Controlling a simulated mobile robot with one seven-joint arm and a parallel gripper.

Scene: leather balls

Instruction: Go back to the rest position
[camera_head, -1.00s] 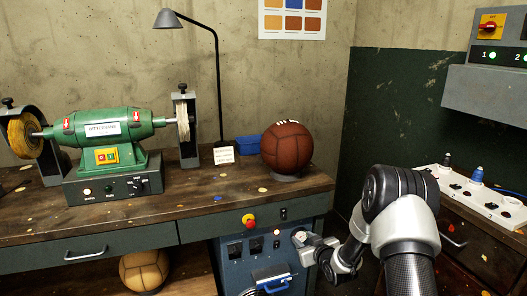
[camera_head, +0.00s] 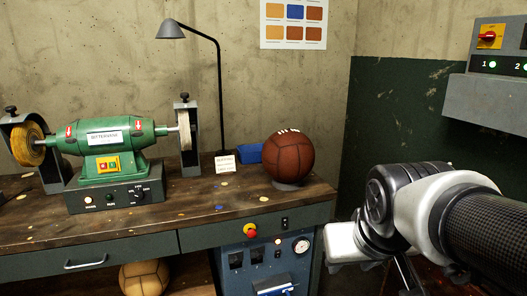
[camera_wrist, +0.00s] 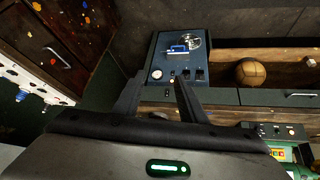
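My gripper (camera_wrist: 158,80) shows in the wrist view with its two dark fingers apart and nothing between them. In the head view my arm comes in from the lower right, and its pale wrist end hangs in front of the bench's right corner; the fingers are mostly hidden there. A brown leather ball (camera_head: 289,157) sits on a small stand on the workbench (camera_head: 110,222). A tan ball (camera_head: 145,277) lies on the shelf below and also shows in the wrist view (camera_wrist: 250,72). My gripper is apart from both balls.
A green bench grinder (camera_head: 105,150), a lamp (camera_head: 219,90), a small sign (camera_head: 225,164) and a blue box (camera_head: 248,152) stand on the bench. A blue machine (camera_head: 262,262) with a gauge is below. A grey switch box (camera_head: 490,100) hangs at right.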

